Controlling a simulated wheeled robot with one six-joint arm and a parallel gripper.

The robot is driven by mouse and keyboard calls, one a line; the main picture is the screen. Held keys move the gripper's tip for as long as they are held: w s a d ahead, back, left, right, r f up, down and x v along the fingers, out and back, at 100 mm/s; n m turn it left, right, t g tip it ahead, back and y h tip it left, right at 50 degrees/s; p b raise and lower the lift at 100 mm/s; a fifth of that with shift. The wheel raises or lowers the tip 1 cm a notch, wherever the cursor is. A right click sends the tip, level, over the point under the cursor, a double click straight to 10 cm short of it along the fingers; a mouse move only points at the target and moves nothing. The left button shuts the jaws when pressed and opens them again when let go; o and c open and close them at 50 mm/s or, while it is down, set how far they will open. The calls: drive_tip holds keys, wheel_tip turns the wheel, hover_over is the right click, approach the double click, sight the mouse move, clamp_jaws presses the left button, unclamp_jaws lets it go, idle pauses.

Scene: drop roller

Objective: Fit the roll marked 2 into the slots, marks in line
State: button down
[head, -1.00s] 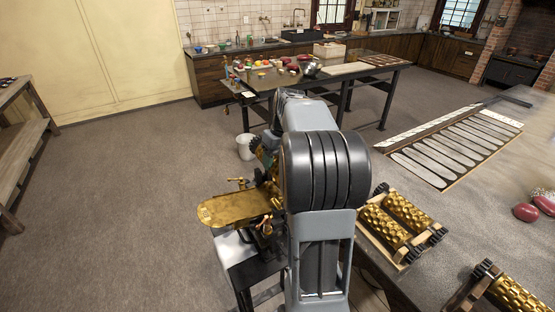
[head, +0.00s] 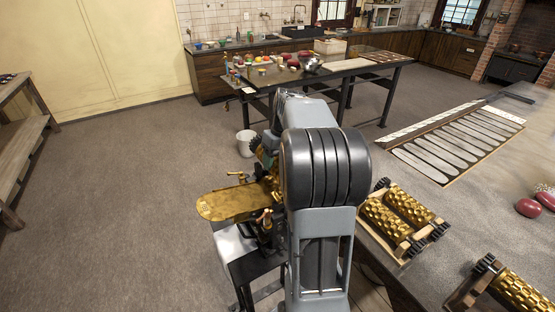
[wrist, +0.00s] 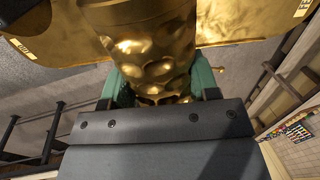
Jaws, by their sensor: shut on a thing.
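In the wrist view, my gripper (wrist: 161,78) has its green fingers shut around a dimpled brass roll (wrist: 150,45). The number on this roll cannot be read. In the head view the roll (head: 258,151) shows partly, with a dark toothed end, left of my arm and above the machine. The drop roller machine (head: 232,204) has a long brass plate and small brass handles. Its slots are mostly hidden by my arm. In the wrist view brass plate parts (wrist: 240,22) show on both sides behind the roll. I cannot tell whether the roll touches the slots or whether the marks line up.
The machine stands on a small dark stand (head: 250,270). On the worktop at right are a wooden rack (head: 405,247) with two brass rolls, another roll (head: 520,291), a slatted board (head: 455,145) and red lumps (head: 528,207). A white bucket (head: 246,143) stands behind. Floor at left is clear.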

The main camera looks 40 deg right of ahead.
drive_tip(key=shift+f+b, duration=1.05)
drive_tip(key=shift+f, duration=0.6)
drive_tip(key=shift+f, duration=0.6)
idle(1.4)
drive_tip(key=shift+r, duration=0.3)
idle(0.6)
drive_tip(key=shift+f+p, duration=0.25)
drive_tip(key=shift+p, duration=0.05)
idle(1.9)
drive_tip(key=shift+r+p, duration=0.25)
drive_tip(key=shift+p, duration=0.1)
idle(0.9)
